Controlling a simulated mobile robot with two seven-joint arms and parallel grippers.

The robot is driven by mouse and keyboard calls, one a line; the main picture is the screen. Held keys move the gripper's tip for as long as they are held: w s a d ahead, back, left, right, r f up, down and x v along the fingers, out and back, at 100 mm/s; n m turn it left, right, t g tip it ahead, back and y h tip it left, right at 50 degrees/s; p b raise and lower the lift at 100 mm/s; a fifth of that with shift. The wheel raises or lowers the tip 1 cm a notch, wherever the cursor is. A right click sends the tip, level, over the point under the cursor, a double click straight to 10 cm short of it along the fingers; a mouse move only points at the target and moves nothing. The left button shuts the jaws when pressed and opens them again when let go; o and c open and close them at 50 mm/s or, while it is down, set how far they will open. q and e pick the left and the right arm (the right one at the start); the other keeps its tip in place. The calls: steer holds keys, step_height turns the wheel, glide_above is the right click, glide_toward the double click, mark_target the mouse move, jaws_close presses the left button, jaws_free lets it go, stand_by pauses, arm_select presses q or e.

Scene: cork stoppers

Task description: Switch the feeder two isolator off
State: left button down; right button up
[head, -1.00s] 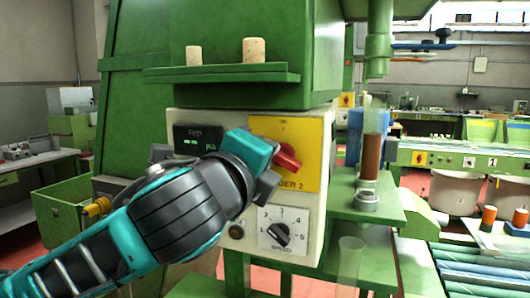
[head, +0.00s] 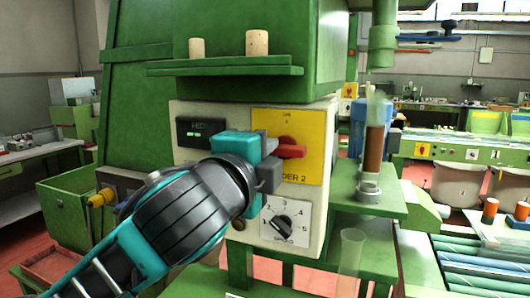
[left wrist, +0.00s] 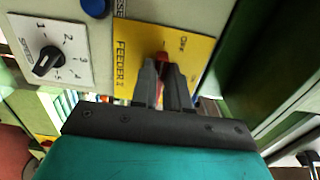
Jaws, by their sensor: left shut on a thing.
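The feeder two isolator is a red rotary handle (head: 291,151) on a yellow plate (head: 303,124) marked "FEEDER 2", on the front of a cream control box. The handle lies about level, its free end to the right. My left gripper (head: 270,160) comes in from the left and is shut on the handle, hiding part of it and the plate's left side. In the left wrist view, the two dark fingers (left wrist: 163,82) close around the red handle (left wrist: 162,64), with the yellow plate (left wrist: 136,47) behind. My right gripper is not in view.
A black speed dial (head: 281,225) sits just below the plate; a small display (head: 201,131) is at upper left of the box. Two corks (head: 257,43) stand on the green shelf (head: 225,70) above. A clear tube with brown contents (head: 374,150) stands close on the right.

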arm_select(q)
steer(key=c, duration=1.1)
jaws_free()
steer(key=b+v, duration=0.9)
steer(key=v, duration=0.4)
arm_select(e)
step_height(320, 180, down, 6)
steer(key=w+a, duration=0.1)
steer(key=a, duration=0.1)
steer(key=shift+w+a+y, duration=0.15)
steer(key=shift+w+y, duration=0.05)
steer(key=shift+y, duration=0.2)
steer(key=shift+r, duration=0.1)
